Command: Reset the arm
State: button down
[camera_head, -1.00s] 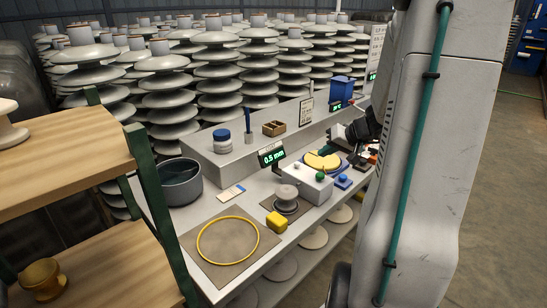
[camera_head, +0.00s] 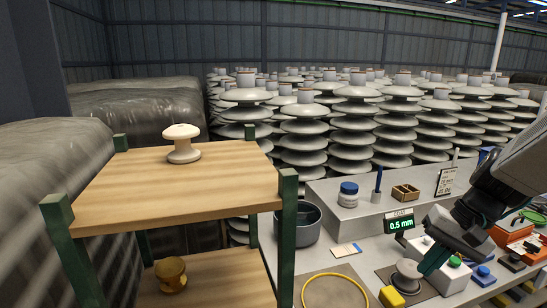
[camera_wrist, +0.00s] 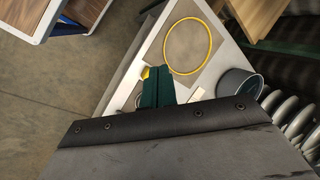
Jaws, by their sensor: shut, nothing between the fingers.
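My gripper (camera_head: 436,262) hangs at the right of the head view, above the front part of the grey workbench (camera_head: 366,262). Its dark green fingers are shut with nothing between them. In the wrist view the shut fingers (camera_wrist: 157,88) point toward the bench top, near a yellow block (camera_wrist: 146,72). In the head view the yellow block (camera_head: 391,297) and a small grey insulator piece (camera_head: 408,270) sit left of the fingertips. The gripper appears apart from them, though the exact height is hard to tell.
A yellow ring (camera_head: 335,279) lies on a brown mat. A dark pot (camera_head: 300,226), a blue-lidded jar (camera_head: 348,192) and a "0.5 mm" display (camera_head: 401,225) stand on the bench. A wooden shelf (camera_head: 215,180) holding a white insulator (camera_head: 182,144) is at left. Stacked insulators (camera_head: 358,125) fill the back.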

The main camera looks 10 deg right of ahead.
jog(key=s+a+r+n+h, duration=0.2)
jog(key=s+a+r+n, duration=0.1)
jog(key=a, duration=0.3)
jog(key=s+a+r+n+h, duration=0.2)
jog(key=s+a+r+n, duration=0.1)
jog(key=s+a, duration=0.3)
jog(key=shift+s+a+r+n, duration=0.2)
jog(key=shift+a+n, duration=0.1)
jog(key=shift+n, duration=0.2)
